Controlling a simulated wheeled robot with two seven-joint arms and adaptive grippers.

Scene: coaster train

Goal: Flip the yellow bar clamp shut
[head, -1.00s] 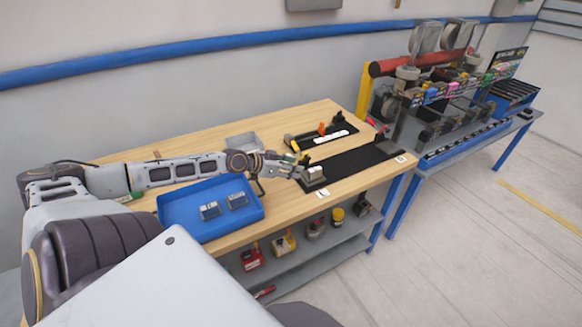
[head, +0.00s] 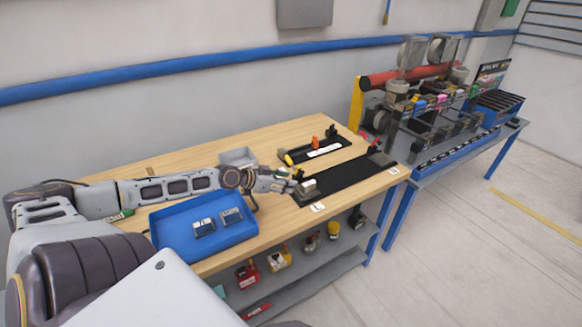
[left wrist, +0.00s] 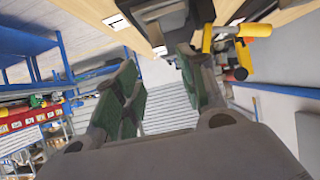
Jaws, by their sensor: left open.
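A yellow piece (head: 288,159), which looks like the yellow bar clamp, sits at the left end of the rear black plate (head: 300,157). My left gripper (head: 292,181) is open, in front of the yellow piece and close to a grey and white block (head: 308,188) on the front black strip. In the left wrist view its green-padded fingers (left wrist: 160,88) are apart, with nothing clearly held. My right gripper is out of view.
An orange upright part (head: 315,141) and a white strip (head: 324,150) are on the rear plate. A blue tray (head: 165,236) with two small blocks and a grey bin (head: 238,154) lie left. A dark block (head: 381,157) ends the front strip (head: 345,177).

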